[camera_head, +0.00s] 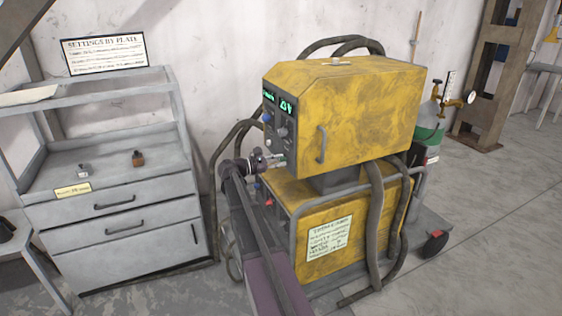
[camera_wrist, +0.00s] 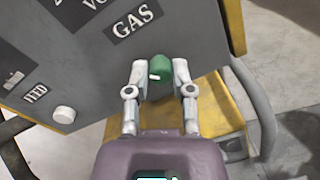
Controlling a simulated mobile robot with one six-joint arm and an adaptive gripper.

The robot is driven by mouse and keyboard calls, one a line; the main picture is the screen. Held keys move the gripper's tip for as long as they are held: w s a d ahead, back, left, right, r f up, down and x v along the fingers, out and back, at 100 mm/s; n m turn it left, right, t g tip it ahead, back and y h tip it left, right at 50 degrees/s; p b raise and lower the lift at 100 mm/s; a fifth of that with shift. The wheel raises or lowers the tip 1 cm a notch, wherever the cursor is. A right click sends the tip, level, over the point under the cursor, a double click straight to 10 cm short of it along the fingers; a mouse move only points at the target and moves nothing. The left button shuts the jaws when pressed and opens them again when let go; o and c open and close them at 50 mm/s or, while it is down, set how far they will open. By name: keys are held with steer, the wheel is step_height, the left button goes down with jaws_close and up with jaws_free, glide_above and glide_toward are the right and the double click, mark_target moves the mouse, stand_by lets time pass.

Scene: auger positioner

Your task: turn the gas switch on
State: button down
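The gas switch is a green knob (camera_wrist: 160,66) with a white mark, below the GAS label (camera_wrist: 133,21) on the grey panel in the wrist view. My gripper (camera_wrist: 159,75) has one finger on each side of the knob. The fingers are apart, and they look very close to the knob without clearly clamping it. In the head view my gripper (camera_head: 280,160) is at the lower front panel of the yellow welding machine (camera_head: 365,110). The knob is too small and covered there to make out.
A white knob (camera_wrist: 64,114) sits left of the green one on the panel. A grey cabinet (camera_head: 120,215) stands to the left with small items on its shelf. Hoses (camera_head: 375,220) hang at the machine, and a gas cylinder (camera_head: 430,125) stands behind it. Open floor lies right.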

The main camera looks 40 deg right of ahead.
steer(key=shift+s+d, duration=0.1)
steer(key=shift+d, duration=0.15)
steer(key=shift+a, duration=0.15)
steer(key=shift+a+m, duration=0.1)
steer(key=shift+m, duration=0.2)
steer(key=m, duration=0.8)
steer(key=m+t+p, duration=0.1)
steer(key=m, duration=0.7)
steer(key=shift+s+y+p, duration=0.1)
steer(key=shift+y+p, duration=0.2)
steer(key=shift+y, duration=0.1)
steer(key=shift+m+t, duration=0.3)
steer(key=shift+t, duration=0.1)
